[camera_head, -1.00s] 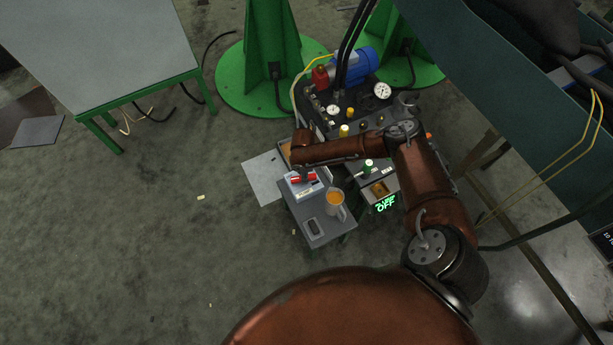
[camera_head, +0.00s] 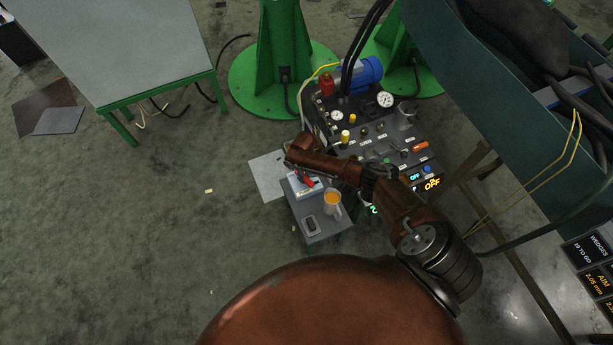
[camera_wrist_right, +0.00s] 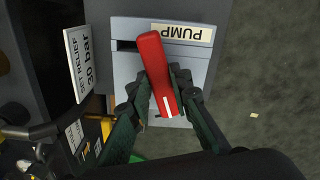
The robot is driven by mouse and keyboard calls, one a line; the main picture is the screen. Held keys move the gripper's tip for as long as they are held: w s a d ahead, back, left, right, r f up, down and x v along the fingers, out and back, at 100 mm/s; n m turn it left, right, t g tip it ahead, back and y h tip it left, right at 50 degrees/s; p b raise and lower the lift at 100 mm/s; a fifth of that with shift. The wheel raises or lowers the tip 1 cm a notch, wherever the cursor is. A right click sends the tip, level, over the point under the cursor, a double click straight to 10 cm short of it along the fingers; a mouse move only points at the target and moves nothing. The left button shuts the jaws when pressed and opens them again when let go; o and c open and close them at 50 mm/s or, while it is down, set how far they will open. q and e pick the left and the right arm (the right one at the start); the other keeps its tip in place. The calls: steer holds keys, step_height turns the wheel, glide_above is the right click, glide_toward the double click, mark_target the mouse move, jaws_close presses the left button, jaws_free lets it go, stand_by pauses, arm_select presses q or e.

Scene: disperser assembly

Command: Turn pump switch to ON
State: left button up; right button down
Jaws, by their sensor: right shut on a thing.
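The pump switch is a red handle (camera_wrist_right: 157,70) on a light grey box (camera_wrist_right: 193,68) with a PUMP label (camera_wrist_right: 183,35). In the wrist view the handle stands slightly tilted, with a white line near its lower end. My right gripper (camera_wrist_right: 160,88) is shut on the handle, one finger on each side. In the head view the red handle (camera_head: 306,181) lies diagonally on its grey box (camera_head: 297,190), and my right gripper is mostly hidden by its wrist above it. The handle's pivot and any ON or OFF marks are hidden. My left gripper is not in view.
A mug of amber liquid (camera_head: 332,200) stands close to the switch box on the grey stand (camera_head: 318,234). The control panel (camera_head: 372,139) with gauges and knobs is behind my right arm. Floor at left is mostly clear.

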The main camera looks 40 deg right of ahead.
steer(key=shift+m+p, duration=0.65)
steer(key=shift+m, duration=1.25)
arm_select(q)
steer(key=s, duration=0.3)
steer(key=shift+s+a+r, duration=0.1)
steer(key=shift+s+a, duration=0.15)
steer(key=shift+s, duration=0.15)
arm_select(e)
steer(key=c, duration=1.8)
jaws_free()
steer(key=shift+o, duration=0.2)
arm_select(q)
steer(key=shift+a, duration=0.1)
arm_select(e)
steer(key=shift+r, duration=0.1)
step_height(320, 180, up, 12)
